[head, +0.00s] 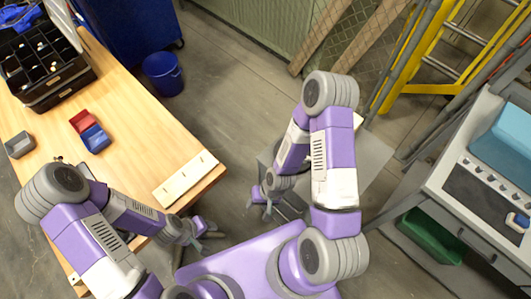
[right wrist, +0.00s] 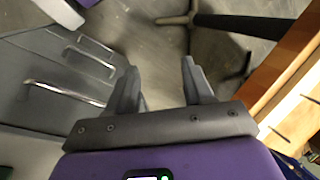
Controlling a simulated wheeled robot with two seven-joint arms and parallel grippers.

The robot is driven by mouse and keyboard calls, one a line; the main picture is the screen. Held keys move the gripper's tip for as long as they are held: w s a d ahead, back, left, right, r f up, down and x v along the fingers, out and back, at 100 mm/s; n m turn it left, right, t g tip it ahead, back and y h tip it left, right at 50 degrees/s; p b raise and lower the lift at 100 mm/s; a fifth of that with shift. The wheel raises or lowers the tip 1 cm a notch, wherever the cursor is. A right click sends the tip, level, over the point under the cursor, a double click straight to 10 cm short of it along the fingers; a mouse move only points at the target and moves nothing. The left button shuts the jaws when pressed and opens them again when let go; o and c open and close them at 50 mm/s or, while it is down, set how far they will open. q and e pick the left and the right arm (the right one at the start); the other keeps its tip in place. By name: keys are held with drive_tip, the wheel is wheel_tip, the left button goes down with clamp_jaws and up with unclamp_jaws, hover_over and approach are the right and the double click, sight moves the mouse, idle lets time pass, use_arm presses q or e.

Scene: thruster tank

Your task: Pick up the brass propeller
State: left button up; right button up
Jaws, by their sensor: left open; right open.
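I cannot make out a brass propeller in either view. A small dark and red item (head: 58,158) shows on the wooden table just behind my left arm, too small to identify. My left gripper (head: 204,234) is open beside the table's front right corner, with nothing seen between its fingers. My right gripper (head: 262,204) is open over the floor, to the right of the table. In the right wrist view its two fingers (right wrist: 160,85) stand apart and empty, with floor behind them.
The wooden table (head: 140,110) holds a black compartment case (head: 52,85), red (head: 83,121), blue (head: 96,138) and grey bins (head: 19,145), and a pale pegged board (head: 187,180). A blue bucket (head: 163,73) and yellow ladder (head: 412,60) stand behind. A grey bench (head: 450,185) stands right.

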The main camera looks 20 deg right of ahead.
drive_tip(key=w+d+r+m+h+b, duration=0.1)
drive_tip(key=w+d+r+m+b, duration=0.1)
drive_tip(key=w+d+m, duration=0.1)
drive_tip(key=w+d+r+m+h+b, duration=0.1)
drive_tip(key=w+d+r+m+b, duration=0.2)
drive_tip(key=w, duration=0.3)
drive_tip(key=w+d+r+m+b, duration=0.3)
drive_tip(key=w+d+m, duration=0.1)
drive_tip(key=w+d, duration=0.1)
drive_tip(key=shift+w+d+h, duration=0.1)
drive_tip(key=shift+d+h, duration=0.2)
drive_tip(key=shift+h, duration=0.1)
drive_tip(key=d+r+m, duration=0.1)
drive_tip(key=d+r+m+b, duration=0.1)
drive_tip(key=r, duration=0.1)
drive_tip(key=d+r+m+h+b, duration=0.1)
drive_tip(key=d, duration=0.1)
drive_tip(key=shift+w+r+m, duration=0.25)
drive_tip(key=shift+w+m, duration=0.05)
drive_tip(key=shift+m, duration=0.1)
drive_tip(key=shift+d, duration=0.15)
drive_tip(key=shift+s+f, duration=0.1)
drive_tip(key=shift+f, duration=0.25)
drive_tip(key=f+b, duration=0.1)
drive_tip(key=f, duration=0.1)
drive_tip(key=f+b, duration=0.1)
drive_tip(key=f, duration=0.3)
drive_tip(key=shift+s+a+f+b, duration=0.25)
drive_tip(key=shift+b, duration=0.15)
drive_tip(key=shift+r, duration=0.1)
